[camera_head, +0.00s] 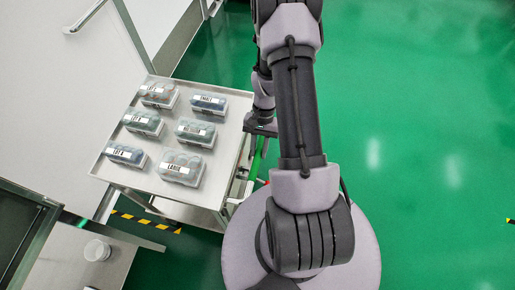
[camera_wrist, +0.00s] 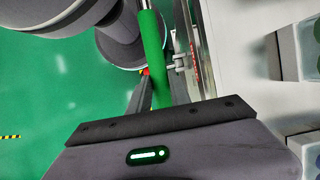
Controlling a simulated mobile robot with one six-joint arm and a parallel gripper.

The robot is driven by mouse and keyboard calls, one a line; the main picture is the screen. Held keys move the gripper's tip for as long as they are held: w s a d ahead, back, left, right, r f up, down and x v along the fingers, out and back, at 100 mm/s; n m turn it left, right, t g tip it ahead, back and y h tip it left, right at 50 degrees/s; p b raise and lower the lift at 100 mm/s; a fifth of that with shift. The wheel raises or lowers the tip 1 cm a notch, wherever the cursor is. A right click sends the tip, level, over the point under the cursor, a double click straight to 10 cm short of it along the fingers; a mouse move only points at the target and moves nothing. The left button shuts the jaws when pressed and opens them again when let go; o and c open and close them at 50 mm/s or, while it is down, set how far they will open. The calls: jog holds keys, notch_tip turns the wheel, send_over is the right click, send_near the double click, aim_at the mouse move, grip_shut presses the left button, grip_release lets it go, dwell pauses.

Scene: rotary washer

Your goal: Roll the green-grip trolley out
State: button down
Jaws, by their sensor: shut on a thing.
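The trolley (camera_head: 223,165) is a pale metal cart carrying several clear labelled boxes on its top tray. Its green grip (camera_head: 256,158) runs along the right side of the tray. In the wrist view the green grip (camera_wrist: 151,50) passes down between the jaws of my gripper (camera_wrist: 158,100). My gripper (camera_head: 261,129) is shut on the green grip near its far end; my arm hides part of the tray's right edge in the head view.
A white machine with a handle (camera_head: 85,15) stands at the upper left, close behind the trolley. Yellow-black tape (camera_head: 147,222) marks the floor by the trolley. A white cup (camera_head: 97,250) stands on a surface at lower left. Green floor (camera_head: 430,130) lies clear to the right.

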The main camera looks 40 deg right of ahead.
jog(key=c, duration=1.2)
grip_release()
jog(key=p+v, duration=0.6)
jog(key=v, duration=1.1)
jog(key=shift+r, duration=0.25)
jog(key=w+a+r+n+t+h+b, duration=0.2)
jog(key=a+r, duration=0.4)
jog(key=r, duration=0.3)
jog(key=s+a+r+n+t+b, duration=0.1)
jog(key=s+a+r+t, duration=0.1)
jog(key=s+a+r, duration=0.2)
jog(key=s+a+r+n+t, duration=0.2)
jog(key=s+a+r, duration=0.2)
jog(key=a, duration=0.4)
jog(key=s+a+r+n+t+b, duration=0.1)
jog(key=s+a+r+t, duration=0.1)
jog(key=s+a+r, duration=0.2)
jog(key=shift+a+r+t+b, duration=0.15)
jog(key=shift+a+r, duration=0.2)
jog(key=shift+a, duration=0.3)
jog(key=shift+a+r+t+b, duration=0.15)
jog(key=shift+a+r, duration=0.2)
jog(key=shift+a, duration=0.3)
